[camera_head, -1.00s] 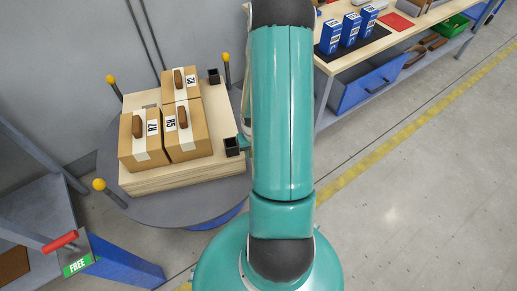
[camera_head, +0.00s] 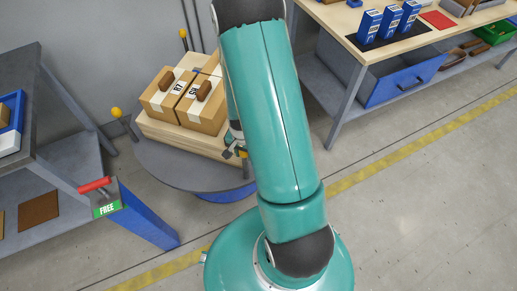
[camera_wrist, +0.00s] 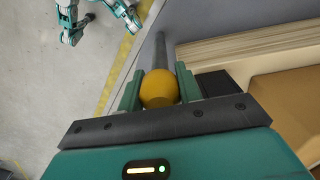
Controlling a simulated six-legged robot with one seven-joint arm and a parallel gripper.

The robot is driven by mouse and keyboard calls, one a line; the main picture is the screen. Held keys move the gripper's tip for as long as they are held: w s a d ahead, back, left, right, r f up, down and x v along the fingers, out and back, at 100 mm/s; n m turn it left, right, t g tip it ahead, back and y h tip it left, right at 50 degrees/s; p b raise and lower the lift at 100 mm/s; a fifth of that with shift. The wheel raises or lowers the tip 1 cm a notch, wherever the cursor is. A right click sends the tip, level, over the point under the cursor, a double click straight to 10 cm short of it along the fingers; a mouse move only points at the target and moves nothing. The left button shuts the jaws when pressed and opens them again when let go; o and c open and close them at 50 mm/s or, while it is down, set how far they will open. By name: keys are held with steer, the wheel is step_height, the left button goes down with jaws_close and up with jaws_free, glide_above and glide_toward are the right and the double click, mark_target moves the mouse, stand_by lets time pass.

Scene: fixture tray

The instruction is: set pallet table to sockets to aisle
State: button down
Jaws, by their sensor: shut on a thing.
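The round grey pallet table (camera_head: 185,176) stands at the left of the head view. On it lies a light wooden pallet (camera_head: 165,137) with several cartons (camera_head: 158,103); two labels seem to read R7 and R5. Posts with yellow knobs stand around the rim, one at the left (camera_head: 117,112) and one at the back (camera_head: 183,33). My gripper (camera_wrist: 158,91) is shut on a yellow knob (camera_wrist: 159,88) atop a dark post (camera_wrist: 160,50). In the wrist view a black socket (camera_wrist: 215,84) sits on the pallet beside it. My arm hides the table's right part.
At left, a grey bench (camera_head: 68,165) has a red-handled lever (camera_head: 95,185) and a green FREE sign (camera_head: 106,209). The floor at lower right is clear.

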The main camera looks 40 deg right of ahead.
steer(key=w+a+m, duration=0.4)
steer(key=w+a, duration=0.5)
steer(key=a, duration=0.3)
steer(key=w+a+m, duration=0.5)
steer(key=w+a, duration=0.4)
steer(key=a, duration=0.3)
steer(key=shift+a, duration=0.35)
steer(key=shift+w+a+r, duration=0.1)
steer(key=shift+w+r, duration=0.05)
steer(key=c, duration=1.3)
jaws_free()
steer(key=shift+c, duration=0.2)
steer(key=o, duration=0.3)
steer(key=shift+w, duration=0.15)
steer(key=shift+o, duration=0.4)
steer(key=shift+s, duration=0.25)
step_height(320, 180, up, 14)
